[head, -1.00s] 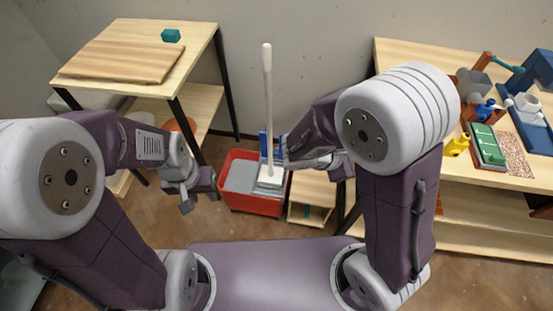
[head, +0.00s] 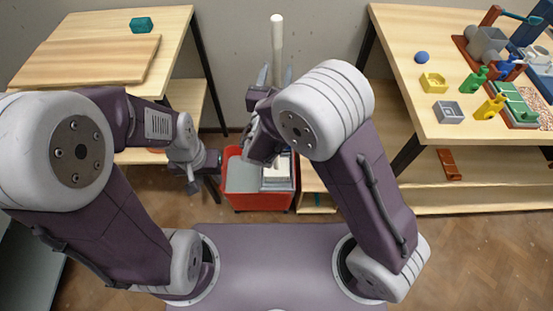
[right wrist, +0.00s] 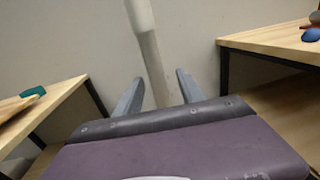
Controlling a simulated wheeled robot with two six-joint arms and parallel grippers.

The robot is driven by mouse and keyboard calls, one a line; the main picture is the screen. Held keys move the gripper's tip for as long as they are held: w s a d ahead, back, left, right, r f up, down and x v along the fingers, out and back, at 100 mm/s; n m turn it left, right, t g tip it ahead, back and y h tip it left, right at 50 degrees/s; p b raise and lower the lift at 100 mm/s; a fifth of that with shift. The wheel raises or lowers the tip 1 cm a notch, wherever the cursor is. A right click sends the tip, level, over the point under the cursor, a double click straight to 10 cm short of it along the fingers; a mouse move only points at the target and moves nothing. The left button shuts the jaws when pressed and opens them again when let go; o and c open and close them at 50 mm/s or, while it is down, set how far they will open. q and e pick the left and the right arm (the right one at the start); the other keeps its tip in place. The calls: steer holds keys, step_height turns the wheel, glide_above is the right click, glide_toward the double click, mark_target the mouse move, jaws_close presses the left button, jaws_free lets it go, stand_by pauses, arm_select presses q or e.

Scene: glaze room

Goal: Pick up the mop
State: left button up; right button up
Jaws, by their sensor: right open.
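The mop stands upright in the red bucket, its pale handle (head: 277,48) rising in front of the wall. Its white head (head: 277,172) is low in the bucket, and my right arm hides the middle of the handle. My right gripper (head: 273,76) is open, with one finger on each side of the handle in the head view. In the right wrist view the handle (right wrist: 150,60) passes between the open fingers (right wrist: 158,88); I cannot tell whether either finger touches it. My left gripper (head: 193,180) hangs left of the bucket, apart from the mop; its fingers are too small to read.
The red bucket (head: 258,202) is on the wooden floor between two tables. The left table (head: 172,50) holds a board (head: 85,62) and a teal block (head: 141,25). The right table (head: 400,45) holds several small items, including a yellow one (head: 433,82).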

steer(key=w, duration=0.4)
steer(key=shift+w+d, duration=0.2)
steer(key=shift+w, duration=0.2)
steer(key=shift+s, duration=0.1)
steer(key=shift+c, duration=0.4)
jaws_close()
